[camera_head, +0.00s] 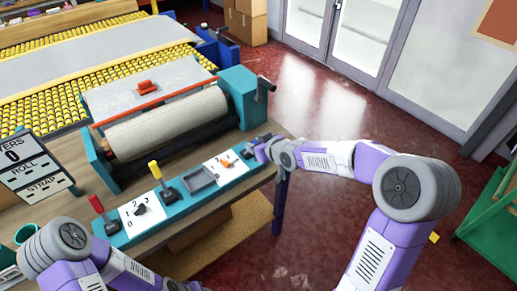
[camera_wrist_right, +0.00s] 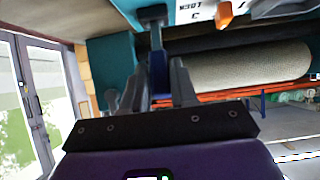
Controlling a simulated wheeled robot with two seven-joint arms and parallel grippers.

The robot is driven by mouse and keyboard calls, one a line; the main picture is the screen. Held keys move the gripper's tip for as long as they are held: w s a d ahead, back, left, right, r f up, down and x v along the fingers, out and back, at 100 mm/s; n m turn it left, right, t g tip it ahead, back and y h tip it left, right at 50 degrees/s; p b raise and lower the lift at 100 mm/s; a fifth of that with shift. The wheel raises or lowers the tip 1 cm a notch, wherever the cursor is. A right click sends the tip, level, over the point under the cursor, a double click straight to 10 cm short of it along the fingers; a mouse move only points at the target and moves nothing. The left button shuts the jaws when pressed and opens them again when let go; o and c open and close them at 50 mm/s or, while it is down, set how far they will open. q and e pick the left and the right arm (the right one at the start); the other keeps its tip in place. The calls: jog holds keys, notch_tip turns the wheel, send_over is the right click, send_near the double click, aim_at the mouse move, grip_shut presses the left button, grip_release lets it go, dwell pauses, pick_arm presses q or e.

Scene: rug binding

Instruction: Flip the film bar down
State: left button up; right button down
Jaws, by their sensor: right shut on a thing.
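A machine with a fabric roll (camera_head: 170,122) between teal end blocks stands on the wooden table. An orange-red bar (camera_head: 150,106) runs along the roll's far side; it also shows in the right wrist view (camera_wrist_right: 222,97). I cannot tell whether this is the film bar. My right gripper (camera_head: 258,148) is at the right end of the teal control strip. In the right wrist view, the right gripper (camera_wrist_right: 158,90) is shut on a blue-handled lever (camera_wrist_right: 158,74), whose grey shaft runs to the panel. My left gripper is outside the picture; only its arm shows.
The control strip (camera_head: 129,240) carries a red lever (camera_head: 97,204), a yellow lever (camera_head: 158,174), dials and a grey tray (camera_head: 198,178). A crank (camera_head: 265,84) sticks out at the machine's right end. Open floor lies to the right, with a green stand (camera_head: 490,215).

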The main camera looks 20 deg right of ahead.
jog(key=shift+s+d+f+t, duration=0.1)
jog(key=shift+s+f+t, duration=0.05)
jog(key=shift+s+t, duration=0.15)
dwell(0.4)
jog(key=c, duration=1)
grip_release()
jog(key=shift+o, duration=0.2)
jog(key=p+v, duration=0.4)
jog(key=v, duration=0.3)
jog(key=shift+s, duration=0.25)
jog(key=shift+d, duration=0.1)
